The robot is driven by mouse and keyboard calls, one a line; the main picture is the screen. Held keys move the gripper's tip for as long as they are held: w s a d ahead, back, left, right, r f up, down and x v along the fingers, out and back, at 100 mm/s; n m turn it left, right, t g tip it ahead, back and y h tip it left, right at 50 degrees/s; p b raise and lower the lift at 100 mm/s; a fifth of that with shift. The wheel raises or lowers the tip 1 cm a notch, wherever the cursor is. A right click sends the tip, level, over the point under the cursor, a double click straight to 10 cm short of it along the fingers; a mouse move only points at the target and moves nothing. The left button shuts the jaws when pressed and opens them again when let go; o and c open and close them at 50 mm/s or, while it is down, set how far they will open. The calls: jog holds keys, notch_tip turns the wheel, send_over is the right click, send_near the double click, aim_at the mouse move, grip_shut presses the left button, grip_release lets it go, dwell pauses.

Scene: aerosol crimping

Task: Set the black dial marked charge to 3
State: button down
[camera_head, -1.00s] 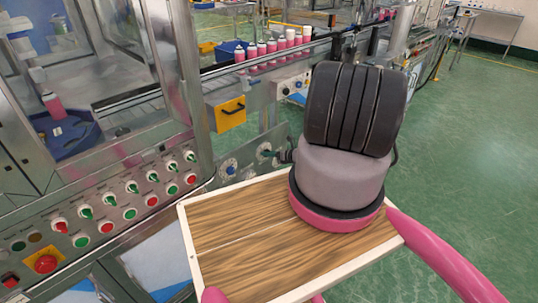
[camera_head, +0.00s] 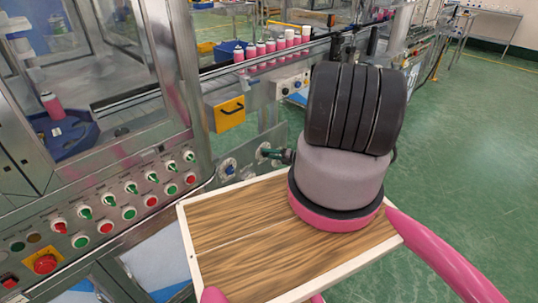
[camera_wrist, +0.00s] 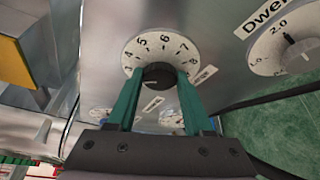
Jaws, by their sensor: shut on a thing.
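In the wrist view a white round dial plate (camera_wrist: 133,57) with printed numbers, 4 to 8 readable, carries a black knob (camera_wrist: 158,73) at its middle. My gripper (camera_wrist: 158,80) has its green fingers on either side of the knob and is shut on it. Part of the scale is hidden by the fingers, and I cannot make out where the knob points. A small label beside the dial is too blurred to read. In the head view my gripper (camera_head: 279,155) reaches the dial plate (camera_head: 262,152) on the machine's side panel, beyond the wooden tray.
A second dial (camera_wrist: 285,50), labelled Dwell, sits to the right in the wrist view. In the head view a blue-centred dial (camera_head: 228,168) is left of my gripper. A button panel (camera_head: 120,200) lies further left. Pink cans (camera_head: 262,48) stand behind.

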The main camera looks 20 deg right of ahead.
jog(key=shift+d+m, duration=0.1)
jog(key=shift+m, duration=0.2)
jog(key=shift+c, duration=1.5)
grip_release()
jog(key=shift+d, duration=0.1)
jog(key=v, duration=1)
jog(key=shift+s+d, duration=0.15)
jog(key=shift+s, duration=0.1)
jog(key=shift+s+d+f, duration=0.1)
